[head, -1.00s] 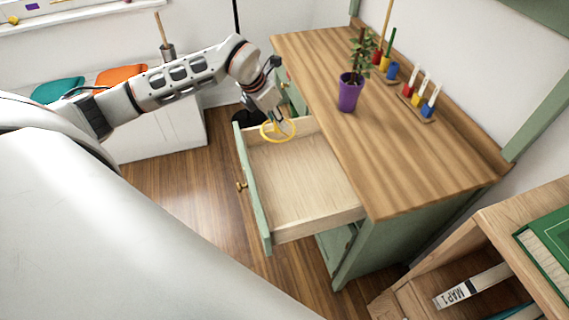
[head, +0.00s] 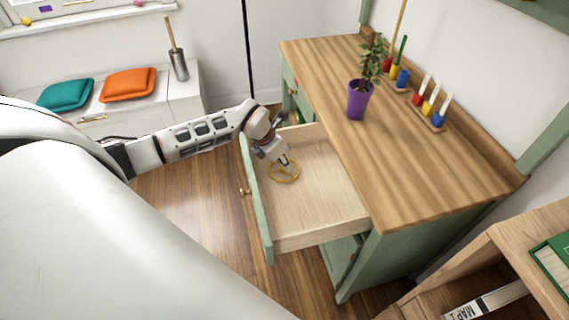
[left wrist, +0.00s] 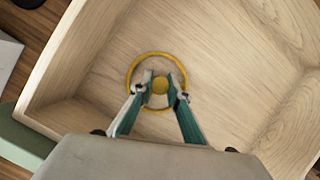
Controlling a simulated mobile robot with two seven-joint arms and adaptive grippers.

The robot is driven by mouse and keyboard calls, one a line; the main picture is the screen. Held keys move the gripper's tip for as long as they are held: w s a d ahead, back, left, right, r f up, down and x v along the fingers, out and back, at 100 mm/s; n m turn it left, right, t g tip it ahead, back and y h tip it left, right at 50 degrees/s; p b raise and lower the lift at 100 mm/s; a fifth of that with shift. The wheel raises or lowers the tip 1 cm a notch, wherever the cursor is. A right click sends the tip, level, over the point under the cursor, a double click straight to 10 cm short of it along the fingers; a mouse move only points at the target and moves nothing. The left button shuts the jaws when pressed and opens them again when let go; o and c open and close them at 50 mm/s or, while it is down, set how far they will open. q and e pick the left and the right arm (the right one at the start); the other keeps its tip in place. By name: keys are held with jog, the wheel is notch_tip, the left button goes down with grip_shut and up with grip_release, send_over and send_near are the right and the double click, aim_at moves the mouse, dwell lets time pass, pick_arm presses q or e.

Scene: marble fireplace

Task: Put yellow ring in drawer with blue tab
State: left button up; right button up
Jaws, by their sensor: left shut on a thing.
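The yellow ring (head: 286,182) is inside the open drawer (head: 310,231), low over its bare wooden floor. In the left wrist view the yellow ring (left wrist: 156,54) encircles my fingertips, with a round yellow piece at its middle between them. My left gripper (head: 285,163) reaches down into the drawer and is shut on the ring; it also shows in the left wrist view (left wrist: 159,88). I cannot tell whether the ring touches the floor. The drawer has a green front with a brass knob (head: 246,191). No blue tab shows on it. My right gripper is not in view.
The wooden cabinet top (head: 400,165) overhangs the drawer's right side. On it stand a purple pot (head: 359,101) with a plant and small coloured peg stands (head: 432,112). A wooden shelf (head: 520,240) is at lower right. The rest of the drawer is empty.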

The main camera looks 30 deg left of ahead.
pick_arm(q)
jog(key=shift+f, duration=0.1)
jog(key=o, duration=0.8)
jog(key=shift+o, duration=0.2)
jog(key=shift+r, duration=0.35)
jog(key=p+v, duration=0.1)
jog(key=v, duration=1)
jog(key=shift+r+p, duration=0.25)
jog(key=shift+p, duration=0.15)
